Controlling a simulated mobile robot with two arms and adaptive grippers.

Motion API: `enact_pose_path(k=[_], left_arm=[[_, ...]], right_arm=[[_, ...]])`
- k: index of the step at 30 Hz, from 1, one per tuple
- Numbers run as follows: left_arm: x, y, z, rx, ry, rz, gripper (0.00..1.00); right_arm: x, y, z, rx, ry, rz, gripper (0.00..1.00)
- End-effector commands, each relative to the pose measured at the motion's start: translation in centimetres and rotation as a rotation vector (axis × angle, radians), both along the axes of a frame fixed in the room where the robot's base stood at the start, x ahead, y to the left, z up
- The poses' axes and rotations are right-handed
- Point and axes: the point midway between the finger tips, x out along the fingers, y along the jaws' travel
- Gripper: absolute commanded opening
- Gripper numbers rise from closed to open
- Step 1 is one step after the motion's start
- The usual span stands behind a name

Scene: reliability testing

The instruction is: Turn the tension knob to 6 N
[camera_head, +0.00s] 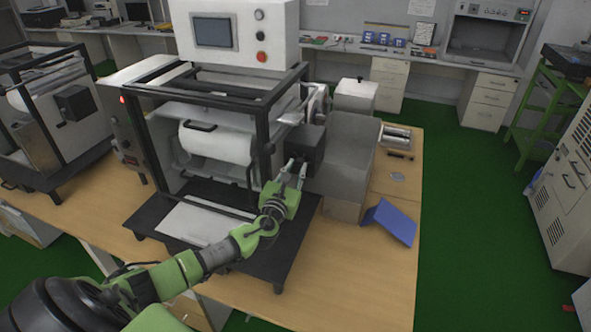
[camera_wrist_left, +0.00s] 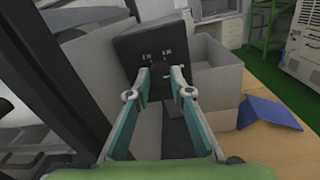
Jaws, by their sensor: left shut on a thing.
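The black control box (camera_head: 306,146) is mounted on the right front of the white test machine (camera_head: 225,145). Its dark face with small white marks also shows in the left wrist view (camera_wrist_left: 150,48). The tension knob (camera_wrist_left: 159,84) is a small dark shape on the lower part of that face, mostly hidden between the fingertips. My left gripper (camera_head: 295,171) reaches up to the box from the front and is shut on the knob, with one finger on each side. The marks are too small to read, so the knob's setting cannot be told. My right gripper is not in view.
Grey boxes (camera_head: 345,150) stand just right of the control box. A blue angled plate (camera_head: 389,221) lies on the wooden table (camera_head: 370,285). The machine's black frame post (camera_head: 262,150) is close on the left. The table's front right is clear.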

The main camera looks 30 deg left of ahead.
Motion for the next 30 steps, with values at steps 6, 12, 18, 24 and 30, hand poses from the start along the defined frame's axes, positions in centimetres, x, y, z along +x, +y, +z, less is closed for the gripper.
enact_pose_path(k=[6, 12, 18, 24, 30], left_arm=[[-0.02, -0.01, -0.11, 0.037, 0.011, 0.000, 0.00], [-0.02, -0.01, -0.12, 0.045, 0.013, 0.000, 0.00], [-0.02, 0.00, -0.13, 0.045, 0.013, 0.000, 0.00], [-0.02, -0.01, -0.11, 0.044, 0.012, 0.000, 0.37], [-0.02, 0.00, -0.07, 0.043, 0.011, 0.000, 0.37]], right_arm=[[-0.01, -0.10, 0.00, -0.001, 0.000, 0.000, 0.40], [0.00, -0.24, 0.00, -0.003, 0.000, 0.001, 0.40], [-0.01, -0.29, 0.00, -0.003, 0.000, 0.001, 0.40], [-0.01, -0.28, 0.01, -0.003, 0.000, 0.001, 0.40], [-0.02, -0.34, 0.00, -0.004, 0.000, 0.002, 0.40]])
